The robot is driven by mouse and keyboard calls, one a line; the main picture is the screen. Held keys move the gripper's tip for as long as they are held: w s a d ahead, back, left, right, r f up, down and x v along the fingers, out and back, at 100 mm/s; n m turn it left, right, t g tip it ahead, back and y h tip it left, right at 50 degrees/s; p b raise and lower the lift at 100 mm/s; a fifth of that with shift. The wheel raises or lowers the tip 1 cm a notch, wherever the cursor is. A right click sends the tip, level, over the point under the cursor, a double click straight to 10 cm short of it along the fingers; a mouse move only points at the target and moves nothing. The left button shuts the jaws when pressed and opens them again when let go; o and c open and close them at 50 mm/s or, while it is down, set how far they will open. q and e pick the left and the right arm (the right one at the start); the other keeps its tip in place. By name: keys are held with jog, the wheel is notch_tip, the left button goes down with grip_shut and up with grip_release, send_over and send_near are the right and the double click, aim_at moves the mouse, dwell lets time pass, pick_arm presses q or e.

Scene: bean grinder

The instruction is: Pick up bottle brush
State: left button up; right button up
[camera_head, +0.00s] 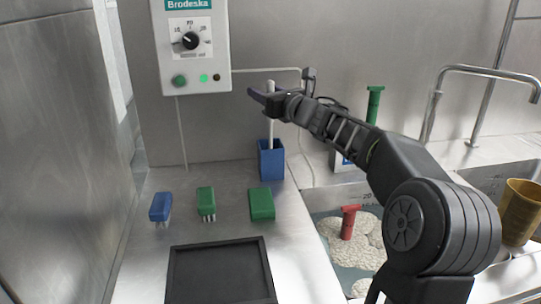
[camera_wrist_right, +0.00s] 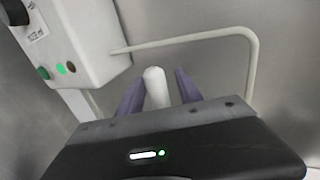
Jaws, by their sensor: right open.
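The bottle brush appears to be the one with the white handle (camera_head: 270,128), standing upright in a blue square holder (camera_head: 271,160) at the back of the steel counter; its head is hidden inside. My right gripper (camera_head: 262,97) is at the handle's upper end. In the right wrist view the rounded white handle top (camera_wrist_right: 155,88) stands between the two purple fingers of the right gripper (camera_wrist_right: 158,92). The fingers are open, with a gap visible on both sides of the handle. My left gripper is not in view.
A Brodeska control box (camera_head: 190,50) hangs on the wall, left of the handle. A thin pipe (camera_wrist_right: 190,40) runs behind it. Blue (camera_head: 160,207) and green (camera_head: 206,202) brushes, a green block (camera_head: 262,204) and a black tray (camera_head: 172,275) lie in front. A foamy sink (camera_head: 365,240) is right.

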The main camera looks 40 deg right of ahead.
grip_shut()
dwell(0.3)
dwell(0.5)
